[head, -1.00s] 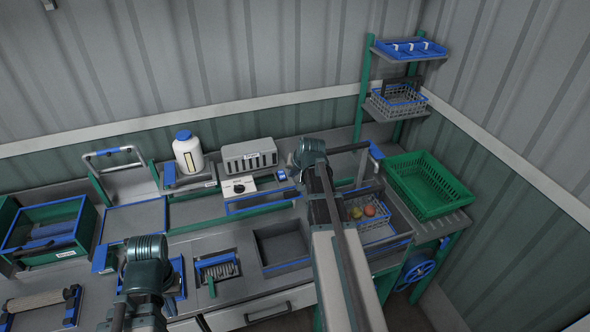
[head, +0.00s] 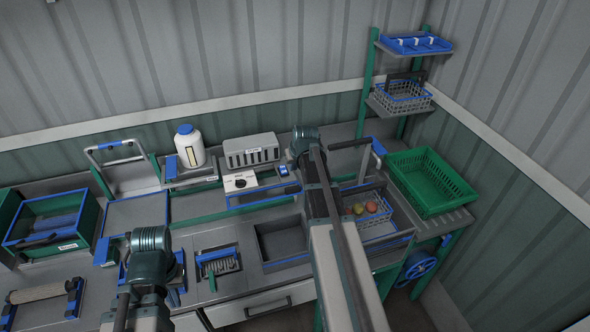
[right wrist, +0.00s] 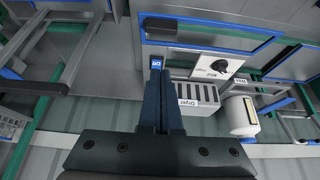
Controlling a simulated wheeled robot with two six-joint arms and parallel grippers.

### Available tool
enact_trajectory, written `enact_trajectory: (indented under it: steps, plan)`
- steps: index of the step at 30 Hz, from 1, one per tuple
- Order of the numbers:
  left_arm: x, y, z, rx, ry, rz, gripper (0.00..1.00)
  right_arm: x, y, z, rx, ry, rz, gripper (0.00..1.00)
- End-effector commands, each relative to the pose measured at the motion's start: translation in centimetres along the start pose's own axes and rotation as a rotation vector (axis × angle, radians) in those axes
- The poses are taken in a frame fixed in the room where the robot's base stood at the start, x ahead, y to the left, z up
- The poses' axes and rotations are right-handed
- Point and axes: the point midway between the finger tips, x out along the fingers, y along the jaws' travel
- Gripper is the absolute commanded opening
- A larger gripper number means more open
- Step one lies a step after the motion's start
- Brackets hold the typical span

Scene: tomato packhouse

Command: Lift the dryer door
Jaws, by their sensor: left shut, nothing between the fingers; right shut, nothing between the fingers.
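The dryer is marked by a grey slotted box (head: 251,151), whose "Dryer" label shows in the right wrist view (right wrist: 190,103). In front of it is a blue-framed panel (head: 240,207), apparently the dryer door. In the right wrist view this panel (right wrist: 205,38) bears a dark handle (right wrist: 161,28); my right arm hides that part in the head view. My right gripper (right wrist: 160,75) is shut and empty, its tips over the small blue display and short of the handle, apparently not touching it. My left gripper (head: 150,250) is above the bench at left, its fingertips hidden.
A white dial box (head: 239,183) and a blue-lidded bottle (head: 188,146) stand near the dryer. A wire basket with fruit (head: 378,229) and a green crate (head: 430,187) are to the right. A grey bin (head: 283,240) lies in front of the panel.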

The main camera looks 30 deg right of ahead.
Motion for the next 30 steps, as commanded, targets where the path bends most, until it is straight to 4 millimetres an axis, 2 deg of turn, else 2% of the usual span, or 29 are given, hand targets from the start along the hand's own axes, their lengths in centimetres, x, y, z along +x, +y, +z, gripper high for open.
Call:
enact_trajectory:
  steps: [1,12,15,20,30]
  plan:
    - [1.4,0.1,-0.1,-0.001,0.0,0.0,0.0,1.6,0.0,0.2,0.0,0.0,0.0,0.0]
    - [6.6,0.6,-0.5,-0.005,0.003,0.0,0.0,7.4,0.0,0.2,0.0,0.0,0.0,0.0]
    - [7.9,0.7,-0.5,-0.001,0.003,-0.001,0.0,8.1,0.0,1.6,0.001,0.0,0.0,0.0]
    - [9.2,0.8,-0.6,0.003,0.002,-0.001,0.0,9.1,0.0,2.6,0.001,0.0,0.0,0.0]
    - [9.3,0.8,-0.6,0.004,0.002,-0.002,0.0,9.1,0.0,2.8,0.001,0.0,0.0,0.0]
